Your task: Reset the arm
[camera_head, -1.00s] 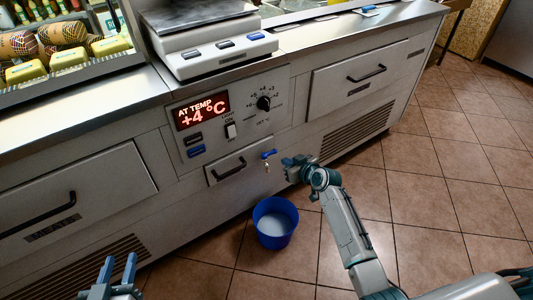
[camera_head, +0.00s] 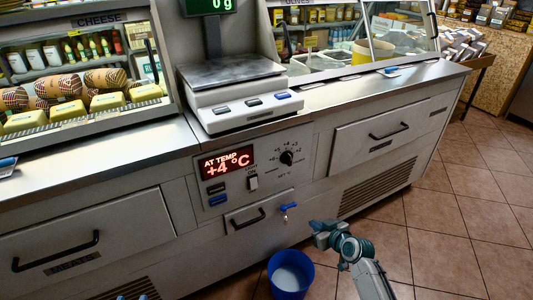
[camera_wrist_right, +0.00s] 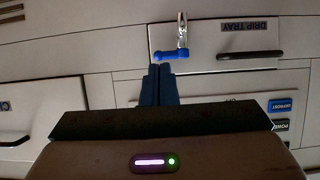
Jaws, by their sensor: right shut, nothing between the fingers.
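My right gripper (camera_head: 318,229) is shut and empty. It is in front of the counter, to the right of and a little below the blue-handled tap (camera_head: 288,207) in the head view. In the right wrist view its fingers (camera_wrist_right: 160,72) are together, with their tips just by the blue tap handle (camera_wrist_right: 173,54); I cannot tell whether they touch. My left gripper (camera_head: 134,294) shows only as blue fingertips at the bottom edge, spread apart; the rest is cut off.
A blue bucket (camera_head: 291,283) with pale contents stands on the tiled floor below the tap. The counter front has a drip tray drawer (camera_head: 258,213), a control panel and other drawers. A scale (camera_head: 240,95) stands on top. The floor to the right is clear.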

